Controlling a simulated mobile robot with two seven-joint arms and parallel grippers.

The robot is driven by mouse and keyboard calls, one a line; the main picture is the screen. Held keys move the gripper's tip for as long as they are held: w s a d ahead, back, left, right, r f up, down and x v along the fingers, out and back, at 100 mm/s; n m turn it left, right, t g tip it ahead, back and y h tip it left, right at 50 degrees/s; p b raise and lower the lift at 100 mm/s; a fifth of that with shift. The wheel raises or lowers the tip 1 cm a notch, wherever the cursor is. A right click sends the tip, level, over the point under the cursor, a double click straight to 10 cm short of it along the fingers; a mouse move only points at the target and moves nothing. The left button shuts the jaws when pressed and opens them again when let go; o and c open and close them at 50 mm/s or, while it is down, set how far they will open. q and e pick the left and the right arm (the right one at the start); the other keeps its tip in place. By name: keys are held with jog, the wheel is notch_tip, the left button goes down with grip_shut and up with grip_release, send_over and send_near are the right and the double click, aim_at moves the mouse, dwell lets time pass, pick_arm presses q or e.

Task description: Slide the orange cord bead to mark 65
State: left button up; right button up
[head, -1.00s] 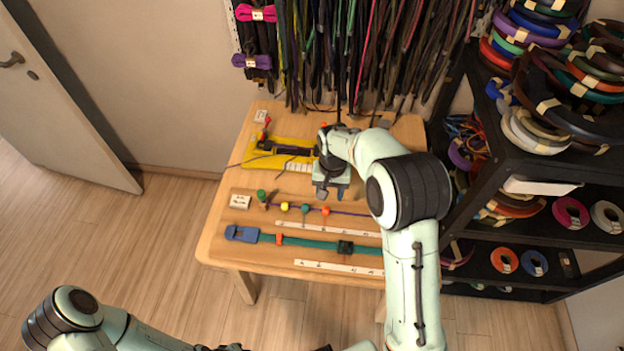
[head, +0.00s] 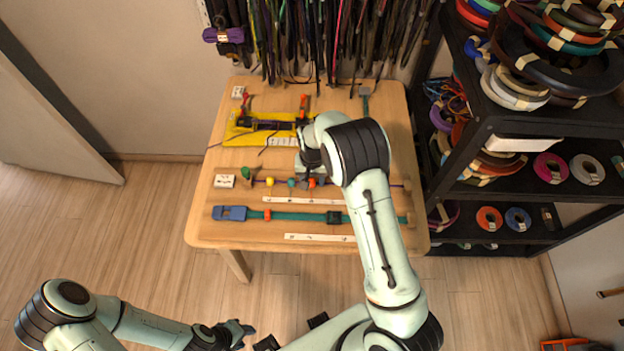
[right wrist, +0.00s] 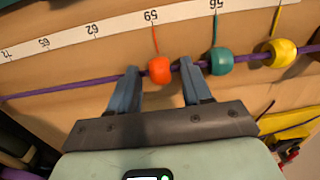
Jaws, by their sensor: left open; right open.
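The orange cord bead (right wrist: 160,70) sits on the purple cord (right wrist: 75,89). Its orange pointer meets the white scale (right wrist: 180,13) at mark 59. Mark 65 (right wrist: 44,44) is further left on the scale in the right wrist view. My right gripper (right wrist: 159,71) is open, with one finger on each side of the orange bead and the cord passing between them. The orange bead (head: 312,182) also shows in the head view, just below my right gripper. My left gripper (head: 240,328) is open and empty, away from the table at the bottom.
A teal bead (right wrist: 221,61) at mark 56 is close beside one right finger, with a yellow bead (right wrist: 282,52) beyond it. The cord left of the orange bead is clear in the wrist view. A teal strap (head: 295,216) lies nearer the table's front edge.

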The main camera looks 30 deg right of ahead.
jog(key=shift+f, duration=0.25)
grip_shut()
jog(key=s+d+b, duration=0.1)
jog(key=s+d, duration=0.1)
jog(key=d, duration=0.1)
jog(key=s+d+b, duration=0.1)
jog(key=s+d, duration=0.1)
jog(key=d, duration=0.2)
jog(key=s+d+b, duration=0.1)
jog(key=s+d, duration=0.1)
jog(key=d, duration=0.1)
jog(key=shift+s+d, duration=0.4)
jog(key=shift+d, duration=0.15)
pick_arm(q)
jog(key=s+f, duration=0.1)
jog(key=f, duration=0.1)
jog(key=s+f, duration=0.1)
jog(key=f, duration=0.1)
jog(key=shift+s, duration=0.3)
pick_arm(e)
grip_release()
